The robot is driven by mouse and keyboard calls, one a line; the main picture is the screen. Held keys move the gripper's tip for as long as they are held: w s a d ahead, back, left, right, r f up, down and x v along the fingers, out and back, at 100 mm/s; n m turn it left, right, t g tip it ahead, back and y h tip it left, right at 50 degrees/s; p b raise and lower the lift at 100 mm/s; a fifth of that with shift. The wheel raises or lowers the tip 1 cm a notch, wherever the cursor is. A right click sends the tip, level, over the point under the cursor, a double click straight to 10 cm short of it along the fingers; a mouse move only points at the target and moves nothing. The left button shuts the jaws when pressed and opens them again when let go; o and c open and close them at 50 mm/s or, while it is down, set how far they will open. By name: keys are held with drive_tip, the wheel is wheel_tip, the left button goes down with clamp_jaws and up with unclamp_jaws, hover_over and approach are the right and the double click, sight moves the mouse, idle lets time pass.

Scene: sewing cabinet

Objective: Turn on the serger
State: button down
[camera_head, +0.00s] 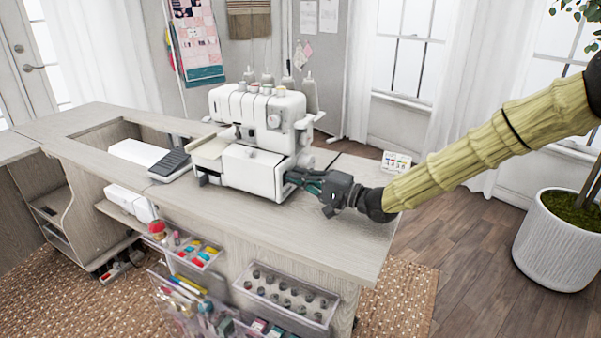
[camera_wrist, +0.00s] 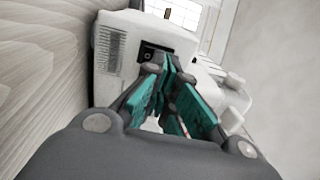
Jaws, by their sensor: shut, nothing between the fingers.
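The white serger (camera_head: 258,130) stands on the sewing cabinet top, with thread cones behind it. My gripper (camera_head: 290,178) reaches in from the right, low at the serger's right side. In the wrist view, the serger's side (camera_wrist: 112,62) has a vent grille and a dark panel (camera_wrist: 152,52), perhaps the power switch. My gripper (camera_wrist: 168,66) is shut and empty, its teal-padded fingers pointing at this panel. The tips overlap the panel's right part, and I cannot tell whether they touch it. The switch position cannot be made out.
The cabinet top (camera_head: 330,230) is clear in front of the serger. Clear trays of supplies (camera_head: 285,298) hang on the cabinet front.

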idle(0.3)
drive_tip(key=shift+s+d+r+p, duration=0.2)
drive_tip(key=shift+d+r+p, duration=0.1)
drive_tip(key=shift+d+p, duration=0.15)
drive_tip(key=r+p+v, duration=0.2)
drive_tip(key=p+v, duration=0.1)
drive_tip(key=v, duration=0.9)
drive_tip(key=shift+s+d, duration=0.25)
drive_tip(key=shift+d, duration=0.1)
